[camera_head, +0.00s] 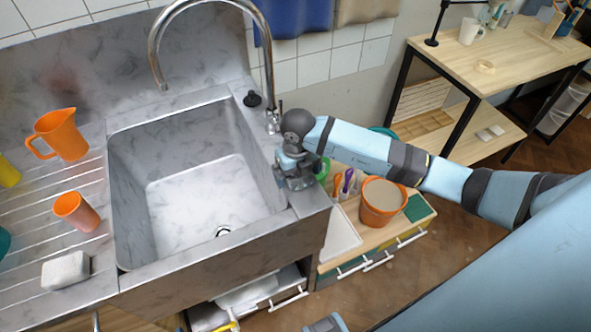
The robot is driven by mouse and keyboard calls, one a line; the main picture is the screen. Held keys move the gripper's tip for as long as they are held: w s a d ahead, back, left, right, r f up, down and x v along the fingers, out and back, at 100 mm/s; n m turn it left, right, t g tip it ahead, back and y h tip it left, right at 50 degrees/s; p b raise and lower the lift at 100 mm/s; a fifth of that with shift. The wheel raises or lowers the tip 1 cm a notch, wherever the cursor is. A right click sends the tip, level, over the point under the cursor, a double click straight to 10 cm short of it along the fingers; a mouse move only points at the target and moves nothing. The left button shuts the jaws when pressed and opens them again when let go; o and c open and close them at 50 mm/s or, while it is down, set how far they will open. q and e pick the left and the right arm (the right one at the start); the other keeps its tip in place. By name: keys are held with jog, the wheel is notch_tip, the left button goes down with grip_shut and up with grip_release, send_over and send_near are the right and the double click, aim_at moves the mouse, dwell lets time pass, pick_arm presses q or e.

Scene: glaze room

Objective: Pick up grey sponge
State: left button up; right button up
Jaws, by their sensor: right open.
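A pale grey block (66,270), which looks like the grey sponge, lies on the ribbed drainboard at the lower left. It is left of the sink basin. My right gripper (294,184) is open and points down over the right rim of the sink, far from the block. No object shows clearly between its fingers. A green thing (323,169) shows just behind the gripper, partly hidden by it.
An orange cup (77,211) and orange jug (62,136) stand on the drainboard. An orange bucket (381,203) stands on the low cabinet (375,238) at right.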

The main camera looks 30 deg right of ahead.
jog(key=c, duration=1)
